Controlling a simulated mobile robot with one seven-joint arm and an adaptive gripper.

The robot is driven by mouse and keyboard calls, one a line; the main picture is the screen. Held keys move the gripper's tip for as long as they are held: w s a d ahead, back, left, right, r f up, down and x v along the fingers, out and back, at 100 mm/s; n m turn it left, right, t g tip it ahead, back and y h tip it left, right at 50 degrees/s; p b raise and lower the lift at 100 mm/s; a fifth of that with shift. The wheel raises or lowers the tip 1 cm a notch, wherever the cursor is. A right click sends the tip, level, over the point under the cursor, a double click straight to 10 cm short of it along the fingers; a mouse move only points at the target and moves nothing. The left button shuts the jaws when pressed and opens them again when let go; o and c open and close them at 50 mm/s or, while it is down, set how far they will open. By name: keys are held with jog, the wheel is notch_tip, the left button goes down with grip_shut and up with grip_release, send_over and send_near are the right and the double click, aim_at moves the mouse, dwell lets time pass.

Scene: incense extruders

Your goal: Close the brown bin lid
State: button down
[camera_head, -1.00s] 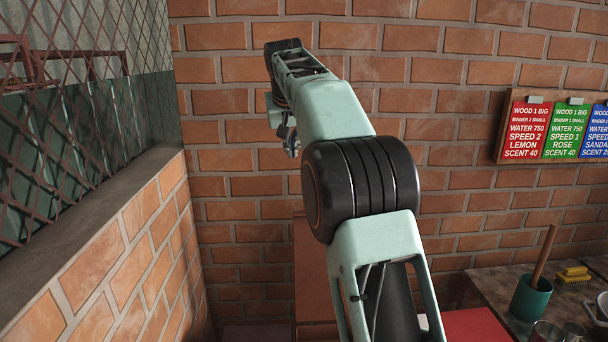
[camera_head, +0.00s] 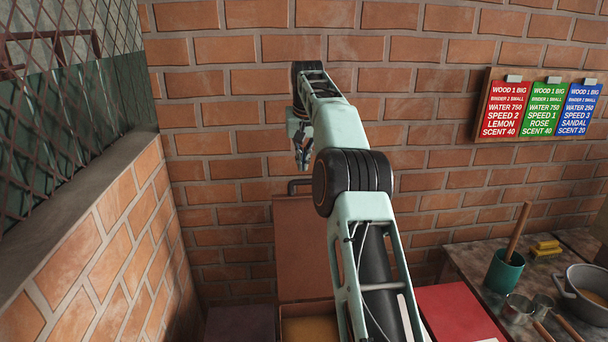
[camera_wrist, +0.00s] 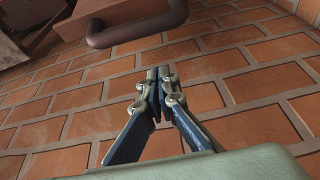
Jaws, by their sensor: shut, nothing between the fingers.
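The brown bin lid (camera_head: 304,250) stands raised, upright against the brick wall in the head view. Its dark bar handle (camera_head: 297,184) is at the top edge. The brown bin (camera_head: 290,309) below is open, with yellowish contents partly hidden by my arm. My gripper (camera_head: 304,167) is shut and empty, just above the handle in the head view. In the wrist view my gripper (camera_wrist: 158,76) points at bare brick wall, and the handle (camera_wrist: 130,36) lies beyond the fingertips, apart from them. Part of the lid (camera_wrist: 90,12) shows at the top left.
A purple lid (camera_head: 240,324) is left of the bin, and a red lid (camera_head: 460,316) is right of it. A bench (camera_head: 478,262) at right holds a green cup (camera_head: 503,271) and a pot (camera_head: 582,294). Brick walls stand close behind and left.

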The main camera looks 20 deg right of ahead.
jog(key=s, duration=0.1)
jog(key=s+f+b, duration=0.1)
jog(key=s+b, duration=0.1)
jog(key=shift+s+a+f, duration=0.15)
jog(key=shift+s+a, duration=0.1)
jog(key=shift+a, duration=0.1)
dwell(0.6)
